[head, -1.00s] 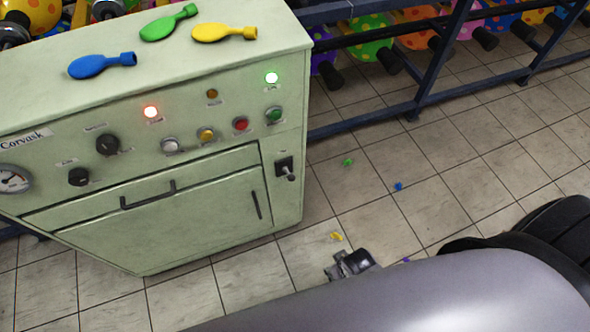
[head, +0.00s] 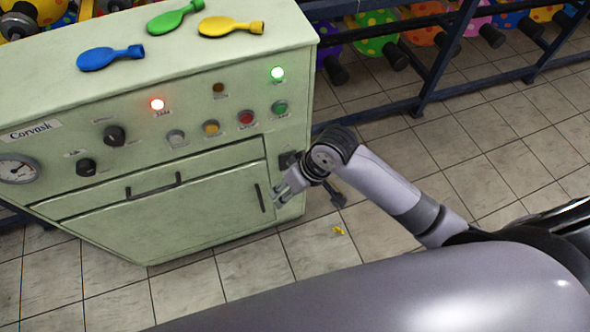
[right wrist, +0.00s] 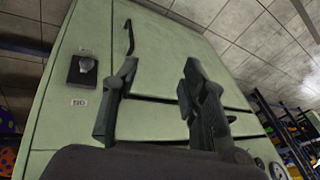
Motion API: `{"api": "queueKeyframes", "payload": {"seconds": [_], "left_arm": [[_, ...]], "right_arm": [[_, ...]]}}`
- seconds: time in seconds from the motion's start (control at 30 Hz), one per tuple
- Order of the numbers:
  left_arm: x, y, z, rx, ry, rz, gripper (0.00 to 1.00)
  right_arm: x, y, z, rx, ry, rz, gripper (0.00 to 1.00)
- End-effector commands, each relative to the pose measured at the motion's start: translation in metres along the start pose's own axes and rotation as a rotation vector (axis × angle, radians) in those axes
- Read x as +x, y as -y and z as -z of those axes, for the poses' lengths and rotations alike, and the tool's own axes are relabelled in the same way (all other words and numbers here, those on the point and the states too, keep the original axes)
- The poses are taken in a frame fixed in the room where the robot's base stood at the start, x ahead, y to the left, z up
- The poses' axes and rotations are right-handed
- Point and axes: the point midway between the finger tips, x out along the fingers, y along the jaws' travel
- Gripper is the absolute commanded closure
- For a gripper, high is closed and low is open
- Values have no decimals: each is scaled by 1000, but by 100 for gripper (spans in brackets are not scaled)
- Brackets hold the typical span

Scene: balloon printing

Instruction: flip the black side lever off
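The black side lever's dark switch plate (head: 288,159) is on the right end of the pale green machine's (head: 165,218) front, mostly hidden by my right wrist in the head view. The right wrist view shows the lever (right wrist: 87,65) with its silvery knob on a dark square plate, above a small label. My right gripper (head: 282,189) is in front of the machine, just below the plate. In the right wrist view my right gripper (right wrist: 160,98) has its fingers spread with nothing between them. The lever is left of both fingers and apart from them. My left gripper is out of view.
A vertical black door handle (head: 260,198) is close to my right gripper. Several knobs, buttons and lit lamps (head: 278,73) are above. Blue (head: 108,57), green and yellow balloons lie on top. A dark rack (head: 425,75) stands behind at right; tiled floor is open between.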

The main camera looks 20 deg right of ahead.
Motion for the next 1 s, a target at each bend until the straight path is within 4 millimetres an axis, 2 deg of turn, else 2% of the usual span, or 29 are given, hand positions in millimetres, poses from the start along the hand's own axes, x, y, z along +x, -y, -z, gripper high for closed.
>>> {"api": "queueKeyframes", "payload": {"seconds": [0.03,0.17,0.3,0.47,0.6,0.77,1.0], "left_arm": [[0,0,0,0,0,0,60],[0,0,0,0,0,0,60],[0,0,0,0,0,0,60],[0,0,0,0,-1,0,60],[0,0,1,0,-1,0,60],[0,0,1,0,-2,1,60],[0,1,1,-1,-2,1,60]], "right_arm": [[-2,-10,14,9,19,-10,60],[-8,-34,39,89,85,-24,60],[-24,-69,65,215,134,-55,60],[-45,-99,85,342,157,-79,60],[-52,-109,92,394,163,-84,60],[-41,-110,90,402,167,-84,60],[6,-112,81,400,168,-84,60]]}}
